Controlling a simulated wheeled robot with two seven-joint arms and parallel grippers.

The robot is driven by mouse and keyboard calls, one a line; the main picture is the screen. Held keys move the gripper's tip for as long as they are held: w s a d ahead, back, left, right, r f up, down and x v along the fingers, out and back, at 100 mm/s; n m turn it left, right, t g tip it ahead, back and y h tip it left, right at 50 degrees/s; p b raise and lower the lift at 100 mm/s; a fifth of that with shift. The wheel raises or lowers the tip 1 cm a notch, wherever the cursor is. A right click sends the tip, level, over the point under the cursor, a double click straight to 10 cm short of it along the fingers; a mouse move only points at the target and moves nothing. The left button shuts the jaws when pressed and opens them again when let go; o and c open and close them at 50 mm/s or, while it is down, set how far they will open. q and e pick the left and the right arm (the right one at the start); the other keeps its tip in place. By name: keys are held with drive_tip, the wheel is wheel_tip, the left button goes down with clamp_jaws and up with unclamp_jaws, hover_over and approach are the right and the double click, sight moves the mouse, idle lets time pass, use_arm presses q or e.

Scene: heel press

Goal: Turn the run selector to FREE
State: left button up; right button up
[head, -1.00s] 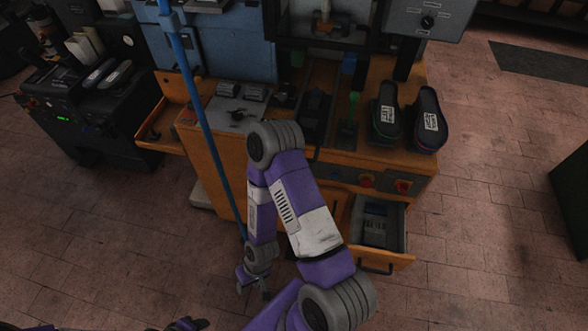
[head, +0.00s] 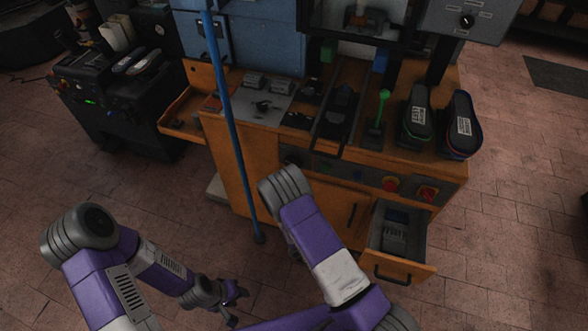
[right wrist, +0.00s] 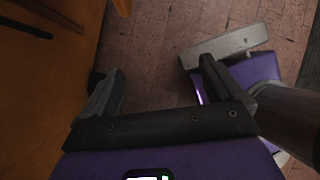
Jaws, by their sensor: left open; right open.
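A grey panel (head: 490,14) at the top right of the head view carries a dark rotary knob (head: 466,20) with small labels around it. The labels and the knob's pointing direction are too small to read. Two red knobs, a left one (head: 391,183) and a right one (head: 428,193), sit on the orange cabinet's front. My left gripper (head: 234,304) is open and empty over the floor at bottom centre-left, well apart from the panel. My right gripper (right wrist: 160,72) is open and empty in the right wrist view; it is hidden in the head view.
The orange cabinet (head: 234,165) has an open drawer (head: 405,264) jutting out at lower right. A blue pole (head: 232,130) leans before the cabinet. Floor right of the cabinet is clear.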

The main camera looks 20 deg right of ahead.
drive_tip(key=w+d+r+n+t+h, duration=0.1)
drive_tip(key=w+d+n+t+h, duration=0.3)
drive_tip(key=w, duration=0.4)
drive_tip(key=n+t+b, duration=0.3)
drive_tip(key=n+t, duration=1)
drive_tip(key=t, duration=0.1)
approach(294, 161)
drive_tip(key=w+f, duration=0.2)
drive_tip(key=w, duration=0.1)
drive_tip(key=b+x, duration=0.1)
drive_tip(key=x, duration=0.3)
drive_tip(key=b+x, duration=0.1)
drive_tip(key=x, duration=0.2)
drive_tip(key=shift+d+f, duration=0.1)
drive_tip(key=shift+d, duration=0.45)
use_arm(q)
wheel_tip(294, 161, down, 6)
use_arm(e)
drive_tip(key=c, duration=1)
